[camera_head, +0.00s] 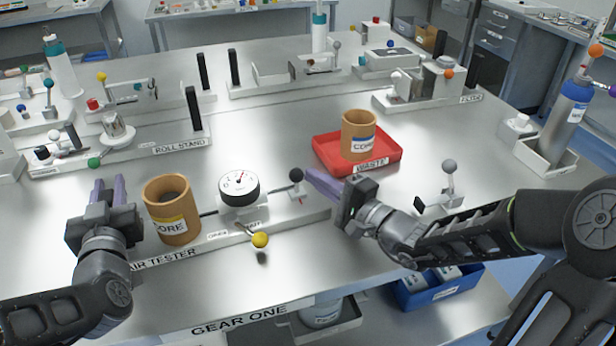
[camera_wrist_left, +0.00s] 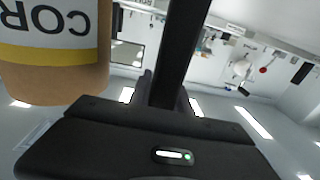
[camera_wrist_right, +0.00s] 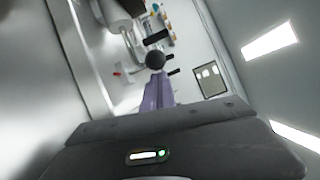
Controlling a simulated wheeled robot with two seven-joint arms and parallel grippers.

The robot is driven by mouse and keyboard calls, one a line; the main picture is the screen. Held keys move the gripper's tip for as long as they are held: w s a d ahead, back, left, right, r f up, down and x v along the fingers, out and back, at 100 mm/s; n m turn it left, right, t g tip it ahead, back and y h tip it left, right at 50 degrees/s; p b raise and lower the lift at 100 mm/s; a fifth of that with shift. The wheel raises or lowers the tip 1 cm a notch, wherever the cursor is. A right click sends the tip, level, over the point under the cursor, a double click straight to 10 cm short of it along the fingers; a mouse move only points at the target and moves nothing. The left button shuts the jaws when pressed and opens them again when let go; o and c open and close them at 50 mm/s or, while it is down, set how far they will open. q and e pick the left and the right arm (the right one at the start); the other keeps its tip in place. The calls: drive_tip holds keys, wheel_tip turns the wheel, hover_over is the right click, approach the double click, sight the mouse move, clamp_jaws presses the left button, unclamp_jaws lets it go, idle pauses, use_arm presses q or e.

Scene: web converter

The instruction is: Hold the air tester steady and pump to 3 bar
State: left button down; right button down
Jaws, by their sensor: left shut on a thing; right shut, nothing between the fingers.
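The air tester (camera_head: 290,222) is a long pale base near the table's front, with a brown core (camera_head: 170,212) and a white gauge (camera_head: 239,186) on it. The gauge has a red needle; its figures are too small to read. A lever with a black ball knob (camera_head: 296,175) stands at its right end, and a yellow-knobbed lever (camera_head: 260,240) at its front. My left gripper (camera_head: 108,190) is shut on a black upright bar (camera_wrist_left: 185,50) left of the core. My right gripper (camera_head: 312,180) is shut and empty, fingertips close to the black knob (camera_wrist_right: 155,60); contact is unclear.
A red waste tray (camera_head: 324,152) holding another core (camera_head: 359,134) stands behind my right gripper. The roll stand (camera_head: 150,150) is behind the air tester. A grey-knobbed lever (camera_head: 449,167) stands right of my right gripper. Bare table lies in front of the air tester.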

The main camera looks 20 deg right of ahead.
use_arm(q)
drive_tip(key=shift+s+f, duration=0.1)
drive_tip(key=shift+f, duration=0.55)
use_arm(e)
drive_tip(key=shift+s+a, duration=0.2)
drive_tip(key=shift+a, duration=0.1)
drive_tip(key=v, duration=0.7)
drive_tip(key=shift+s+d, duration=0.15)
drive_tip(key=shift+d, duration=0.1)
use_arm(q)
drive_tip(key=shift+r, duration=0.4)
idle(0.9)
drive_tip(key=c, duration=1.6)
unclamp_jaws()
drive_tip(key=o, duration=0.5)
drive_tip(key=shift+r, duration=0.25)
drive_tip(key=shift+r, duration=0.15)
wheel_tip(320, 180, up, 10)
drive_tip(key=shift+f, duration=0.15)
